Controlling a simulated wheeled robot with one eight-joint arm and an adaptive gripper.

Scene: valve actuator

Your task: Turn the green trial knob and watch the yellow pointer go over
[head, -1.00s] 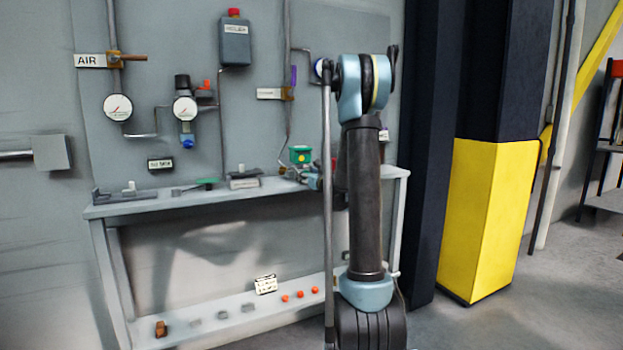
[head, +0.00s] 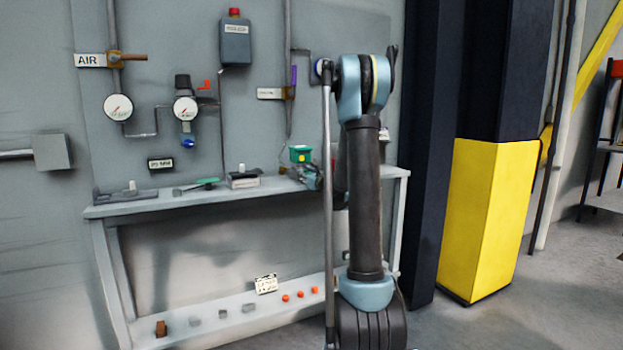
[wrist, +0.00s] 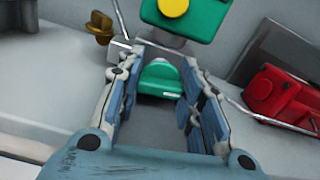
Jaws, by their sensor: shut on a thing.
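The green trial knob (wrist: 160,80) sits between the two fingers of my gripper (wrist: 157,66) in the wrist view. The fingers are closed in on its sides. Above it is a green housing (wrist: 205,22) with a round yellow part (wrist: 173,7), cut off by the frame's top edge; I cannot make out a pointer direction on it. In the head view the green housing (head: 300,153) stands over the bench's right part, with my gripper (head: 309,176) just below it. The knob is hidden there.
A red part (wrist: 275,95) lies right of my gripper, with a thin rod running past it. A brass-coloured fitting (wrist: 100,25) is at the upper left. In the head view the bench (head: 150,205) holds several small items, with gauges (head: 118,107) on the panel behind.

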